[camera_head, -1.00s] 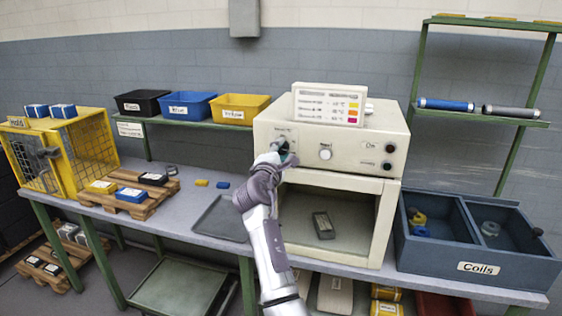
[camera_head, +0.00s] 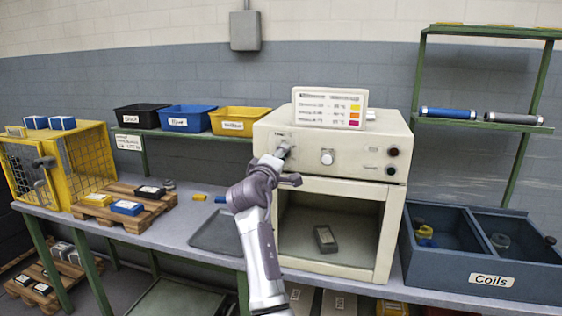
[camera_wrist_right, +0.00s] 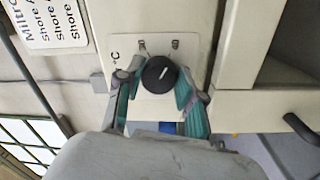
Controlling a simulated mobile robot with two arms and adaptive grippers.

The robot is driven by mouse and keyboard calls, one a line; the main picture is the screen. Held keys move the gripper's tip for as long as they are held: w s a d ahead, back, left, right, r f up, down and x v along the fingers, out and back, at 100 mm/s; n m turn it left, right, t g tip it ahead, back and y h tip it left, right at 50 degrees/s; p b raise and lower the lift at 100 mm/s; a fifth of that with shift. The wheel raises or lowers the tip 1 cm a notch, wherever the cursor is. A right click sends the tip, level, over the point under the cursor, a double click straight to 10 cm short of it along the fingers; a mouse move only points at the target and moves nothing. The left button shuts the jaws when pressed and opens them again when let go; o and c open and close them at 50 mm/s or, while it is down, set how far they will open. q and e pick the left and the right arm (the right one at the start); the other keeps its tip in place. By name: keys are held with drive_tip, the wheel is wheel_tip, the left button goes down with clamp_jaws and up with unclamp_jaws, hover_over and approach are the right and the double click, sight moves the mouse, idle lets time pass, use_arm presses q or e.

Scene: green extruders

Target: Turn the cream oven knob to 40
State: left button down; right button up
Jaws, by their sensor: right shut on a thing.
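The cream oven (camera_head: 345,190) stands on the bench, its control panel above an open chamber. My right gripper (camera_head: 283,152) is at the left of that panel. In the right wrist view, my right gripper (camera_wrist_right: 160,88) is shut on a round black knob (camera_wrist_right: 159,74), with a teal finger on either side. A white pointer line shows on the knob's face. The knob sits on a pale plate (camera_wrist_right: 158,48) marked °C; its scale numbers are too small to read. In the head view my gripper hides the knob. My left gripper is not in view.
A second knob (camera_head: 327,157), pale, is to the right on the panel, with two dark round controls farther right. A chart (camera_head: 329,108) stands on the oven. A dark block (camera_head: 325,238) lies in the chamber. A blue coil crate (camera_head: 481,255) is at the right.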

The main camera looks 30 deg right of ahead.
drive_tip(key=shift+r, duration=0.1)
idle(0.3)
drive_tip(key=o, duration=0.9)
drive_tip(key=shift+c, duration=0.2)
drive_tip(key=shift+o, duration=1.4)
drive_tip(key=shift+w, duration=0.1)
drive_tip(key=v, duration=0.7)
drive_tip(key=shift+a, duration=0.2)
